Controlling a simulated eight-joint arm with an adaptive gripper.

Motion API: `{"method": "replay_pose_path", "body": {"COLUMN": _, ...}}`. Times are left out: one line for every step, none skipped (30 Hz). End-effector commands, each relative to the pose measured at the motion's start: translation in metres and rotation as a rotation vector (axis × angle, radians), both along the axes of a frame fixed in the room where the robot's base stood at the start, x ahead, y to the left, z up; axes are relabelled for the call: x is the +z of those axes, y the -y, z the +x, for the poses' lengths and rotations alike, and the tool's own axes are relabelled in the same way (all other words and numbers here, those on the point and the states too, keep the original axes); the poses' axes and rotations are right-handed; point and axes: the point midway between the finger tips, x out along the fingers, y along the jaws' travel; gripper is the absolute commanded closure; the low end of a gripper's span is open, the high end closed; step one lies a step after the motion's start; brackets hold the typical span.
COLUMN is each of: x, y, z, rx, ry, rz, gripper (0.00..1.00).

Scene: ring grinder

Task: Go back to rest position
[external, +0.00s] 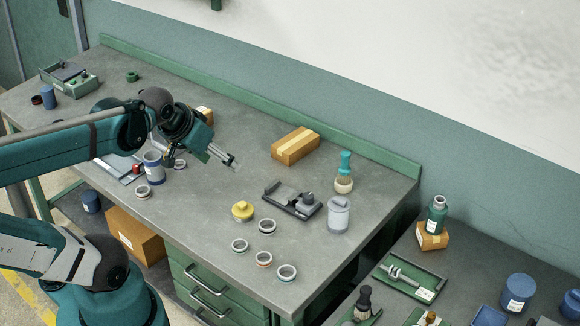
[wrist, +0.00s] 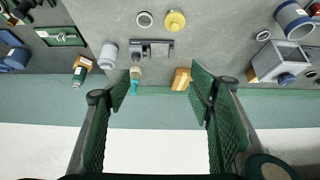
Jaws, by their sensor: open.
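My gripper (external: 222,156) is above the left-middle part of the grey workbench (external: 330,260) in the external view, with nothing between its fingers. In the wrist view my gripper (wrist: 160,92) has its two green-padded fingers wide apart. The ring grinder (external: 291,199) is a dark grey device on the bench, to the right of my gripper and apart from it. It also shows in the wrist view (wrist: 151,48). Several rings lie near the front edge, among them one ring (external: 267,227) beside a yellow-topped item (external: 242,211).
A cardboard box (external: 295,146), a teal-handled brush (external: 344,172) and a grey lidded canister (external: 339,214) stand on the bench's right half. A blue-grey jar (external: 153,167) stands close under my arm. A second bench (external: 470,268) holds a green tray (external: 409,280). The space above the bench middle is free.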

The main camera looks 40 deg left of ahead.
Motion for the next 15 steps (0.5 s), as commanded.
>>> {"method": "replay_pose_path", "body": {"x": -0.013, "y": 0.0, "z": 0.0, "rx": 0.0, "ry": 0.0, "rz": 0.0, "gripper": 0.47}}
{"method": "replay_pose_path", "body": {"x": -0.016, "y": 0.0, "z": 0.0, "rx": 0.0, "ry": 0.0, "rz": 0.0, "gripper": 0.47}}
{"method": "replay_pose_path", "body": {"x": -0.021, "y": 0.0, "z": 0.0, "rx": 0.0, "ry": 0.0, "rz": 0.0, "gripper": 0.47}}
{"method": "replay_pose_path", "body": {"x": -0.024, "y": 0.0, "z": 0.0, "rx": 0.0, "ry": 0.0, "rz": 0.0, "gripper": 0.47}}
{"method": "replay_pose_path", "body": {"x": -0.027, "y": 0.0, "z": 0.0, "rx": 0.0, "ry": 0.0, "rz": 0.0, "gripper": 0.47}}
{"method": "replay_pose_path", "body": {"x": -0.03, "y": 0.0, "z": 0.0, "rx": 0.0, "ry": 0.0, "rz": 0.0, "gripper": 0.47}}
{"method": "replay_pose_path", "body": {"x": -0.032, "y": 0.0, "z": 0.0, "rx": 0.0, "ry": 0.0, "rz": 0.0, "gripper": 0.47}}
{"method": "replay_pose_path", "body": {"x": -0.033, "y": 0.0, "z": 0.0, "rx": 0.0, "ry": 0.0, "rz": 0.0, "gripper": 0.47}}
{"method": "replay_pose_path", "body": {"x": -0.035, "y": 0.0, "z": 0.0, "rx": 0.0, "ry": 0.0, "rz": 0.0, "gripper": 0.47}}
{"method": "replay_pose_path", "body": {"x": -0.036, "y": 0.0, "z": 0.0, "rx": 0.0, "ry": 0.0, "rz": 0.0, "gripper": 0.47}}
{"method": "replay_pose_path", "body": {"x": -0.036, "y": 0.0, "z": 0.0, "rx": 0.0, "ry": 0.0, "rz": 0.0, "gripper": 0.47}}
{"method": "replay_pose_path", "body": {"x": -0.036, "y": 0.0, "z": 0.0, "rx": 0.0, "ry": 0.0, "rz": 0.0, "gripper": 0.47}}
{"method": "replay_pose_path", "body": {"x": -0.036, "y": 0.0, "z": 0.0, "rx": 0.0, "ry": 0.0, "rz": 0.0, "gripper": 0.47}}
{"method": "replay_pose_path", "body": {"x": -0.036, "y": 0.0, "z": 0.0, "rx": 0.0, "ry": 0.0, "rz": 0.0, "gripper": 0.47}}
{"method": "replay_pose_path", "body": {"x": -0.036, "y": 0.0, "z": 0.0, "rx": 0.0, "ry": 0.0, "rz": 0.0, "gripper": 0.47}}
